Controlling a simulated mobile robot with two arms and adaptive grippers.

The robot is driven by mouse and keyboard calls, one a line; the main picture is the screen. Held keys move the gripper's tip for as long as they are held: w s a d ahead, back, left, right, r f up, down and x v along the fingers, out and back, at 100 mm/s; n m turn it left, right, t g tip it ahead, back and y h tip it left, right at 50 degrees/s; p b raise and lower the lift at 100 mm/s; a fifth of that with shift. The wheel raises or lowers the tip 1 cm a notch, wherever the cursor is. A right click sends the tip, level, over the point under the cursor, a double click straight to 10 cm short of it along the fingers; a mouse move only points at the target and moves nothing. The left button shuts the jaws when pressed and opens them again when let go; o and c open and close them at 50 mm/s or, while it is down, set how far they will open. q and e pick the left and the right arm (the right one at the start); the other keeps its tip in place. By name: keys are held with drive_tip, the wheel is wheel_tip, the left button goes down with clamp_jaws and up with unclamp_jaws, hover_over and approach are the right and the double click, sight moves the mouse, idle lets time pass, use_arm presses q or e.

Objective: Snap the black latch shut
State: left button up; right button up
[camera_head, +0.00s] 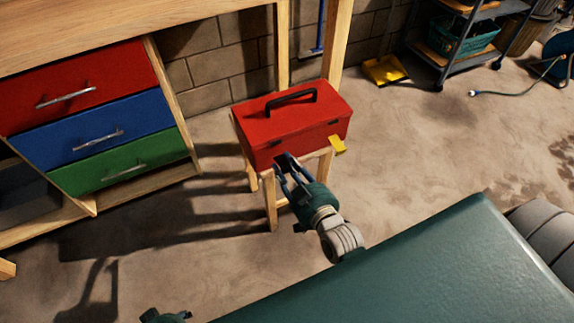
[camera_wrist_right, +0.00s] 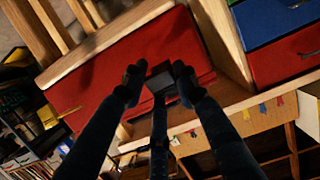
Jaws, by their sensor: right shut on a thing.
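The red toolbox (camera_head: 290,115) stands on a small wooden stool, with its lid down and a black handle (camera_head: 290,97) on top. One black latch (camera_head: 333,137) shows on its front at the right. My right gripper (camera_head: 285,163) is at the left part of the front. In the right wrist view, the fingers of my right gripper (camera_wrist_right: 158,78) are shut on another black latch (camera_wrist_right: 162,83) against the red box. The fingers partly hide this latch. A small dark part of my left gripper (camera_head: 165,315) shows at the bottom edge; its fingers cannot be made out.
A wooden bench with red, blue and green drawers (camera_head: 100,140) stands at the left. The wooden stool (camera_head: 270,200) is near its leg. A yellow dustpan (camera_head: 384,70) lies by the wall, beside a cart (camera_head: 470,45). The concrete floor at the right is mostly clear.

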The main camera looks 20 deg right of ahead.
drive_tip(key=shift+r, duration=0.1)
idle(0.5)
drive_tip(key=o, duration=1)
drive_tip(key=shift+o, duration=0.2)
drive_tip(key=v, duration=1.2)
